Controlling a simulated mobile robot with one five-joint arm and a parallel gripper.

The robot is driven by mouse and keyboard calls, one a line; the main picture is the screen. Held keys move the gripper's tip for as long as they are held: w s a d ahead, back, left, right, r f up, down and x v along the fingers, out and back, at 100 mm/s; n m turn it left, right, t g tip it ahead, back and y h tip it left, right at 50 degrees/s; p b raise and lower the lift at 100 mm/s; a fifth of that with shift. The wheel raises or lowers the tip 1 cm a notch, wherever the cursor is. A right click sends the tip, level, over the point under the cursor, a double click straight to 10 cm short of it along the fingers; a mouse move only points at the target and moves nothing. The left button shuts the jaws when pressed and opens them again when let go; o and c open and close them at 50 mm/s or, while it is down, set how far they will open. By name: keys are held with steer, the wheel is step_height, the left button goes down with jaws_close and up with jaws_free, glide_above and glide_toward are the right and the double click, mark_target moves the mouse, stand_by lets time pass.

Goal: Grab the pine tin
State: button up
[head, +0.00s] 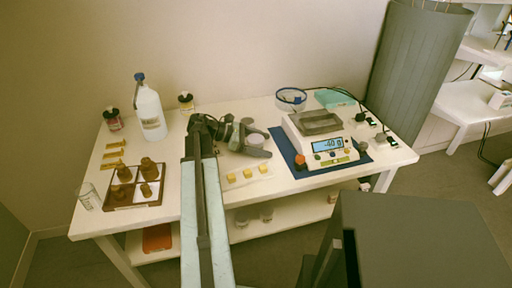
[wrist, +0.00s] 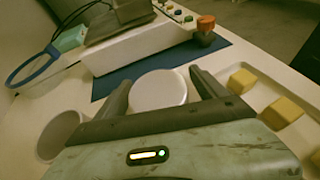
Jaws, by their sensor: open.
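A round pale tin (wrist: 160,89) lies between the two fingers of my gripper (wrist: 160,79) in the wrist view, with a small gap on each side. It shows in the head view (head: 255,140) between the fingers of my open gripper (head: 257,142). A second round pale tin (wrist: 60,135) stands just left of the left finger in the wrist view. It also shows in the head view (head: 247,122), behind the first tin. I can read no label on either tin, so I cannot tell which is pine.
Yellow cubes (head: 247,173) sit in front of my gripper.

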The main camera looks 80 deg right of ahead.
steer(key=c, duration=1.5)
step_height(320, 180, up, 10)
steer(key=p, duration=1)
steer(key=shift+r, duration=0.2)
